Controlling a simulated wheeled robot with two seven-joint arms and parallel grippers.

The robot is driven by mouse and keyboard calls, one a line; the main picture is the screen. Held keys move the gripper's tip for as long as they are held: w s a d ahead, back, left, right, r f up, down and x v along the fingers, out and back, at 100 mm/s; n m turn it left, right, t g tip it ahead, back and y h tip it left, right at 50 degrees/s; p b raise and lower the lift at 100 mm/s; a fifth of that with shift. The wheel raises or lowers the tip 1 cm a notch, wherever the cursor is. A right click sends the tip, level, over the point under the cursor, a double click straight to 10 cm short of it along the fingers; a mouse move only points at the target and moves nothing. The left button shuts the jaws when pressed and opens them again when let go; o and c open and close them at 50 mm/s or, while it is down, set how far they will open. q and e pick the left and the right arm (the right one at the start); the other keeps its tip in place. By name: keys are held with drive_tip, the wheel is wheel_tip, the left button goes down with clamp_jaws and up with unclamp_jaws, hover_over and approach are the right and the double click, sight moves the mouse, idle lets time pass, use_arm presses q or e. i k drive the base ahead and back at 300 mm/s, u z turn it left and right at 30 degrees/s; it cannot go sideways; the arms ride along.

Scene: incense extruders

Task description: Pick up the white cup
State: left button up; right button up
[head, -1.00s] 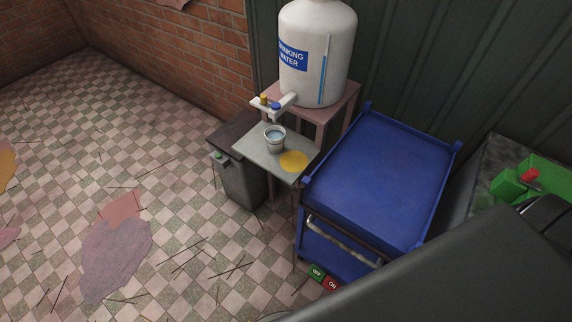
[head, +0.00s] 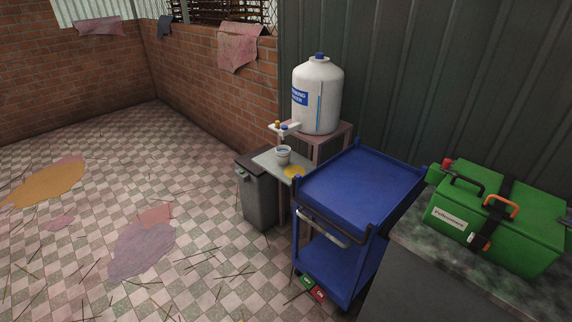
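The white cup (head: 283,155) stands upright on a small pale shelf (head: 265,160) under the taps (head: 284,128) of a white drinking-water tank (head: 317,98). What is inside the cup is too small to tell now. A round yellow patch (head: 294,172) lies on the shelf just right of the cup. Neither of my grippers shows in the head view.
A blue cart (head: 360,190) stands right of the shelf, close to it. A grey bin (head: 258,198) is below and left of the shelf. A green box (head: 500,215) sits on a dark counter at right. Open tiled floor (head: 190,220) lies to the left.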

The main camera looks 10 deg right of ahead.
sight(283, 156)
drive_tip(key=z, duration=0.9)
drive_tip(key=i, duration=1)
drive_tip(key=z, duration=0.05)
